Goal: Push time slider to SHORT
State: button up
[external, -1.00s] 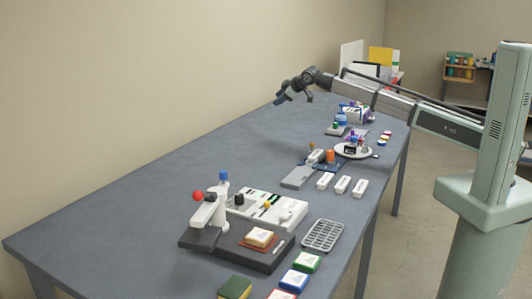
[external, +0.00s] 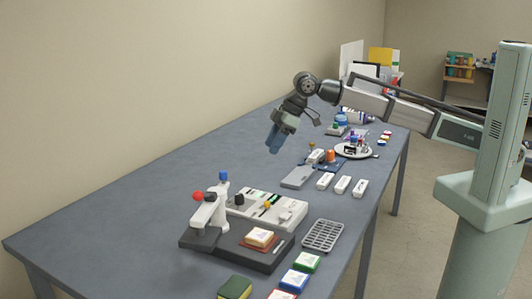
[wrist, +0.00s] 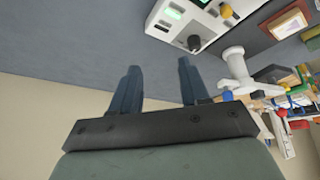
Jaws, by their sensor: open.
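I cannot tell which control is the time slider, and no SHORT label is readable. My gripper (external: 272,142) hangs in the air above the table, well behind the laminator. In the wrist view its two blue fingers (wrist: 157,75) are apart with nothing between them.
A press with a red ball (external: 198,196) and a blue-topped post (external: 223,178) stands left of the laminator. A grey rack (external: 322,236) and coloured blocks (external: 307,262) lie in front. White boxes (external: 343,184) lie to the right. The table's left side (external: 130,190) is clear.

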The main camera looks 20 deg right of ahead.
jog(key=g, duration=0.1)
send_near(268, 202)
jog(key=shift+n+h, duration=0.4)
jog(key=x, duration=0.8)
jog(key=shift+a+r, duration=0.1)
jog(key=shift+a, duration=0.3)
jog(key=shift+c, duration=0.3)
grip_shut()
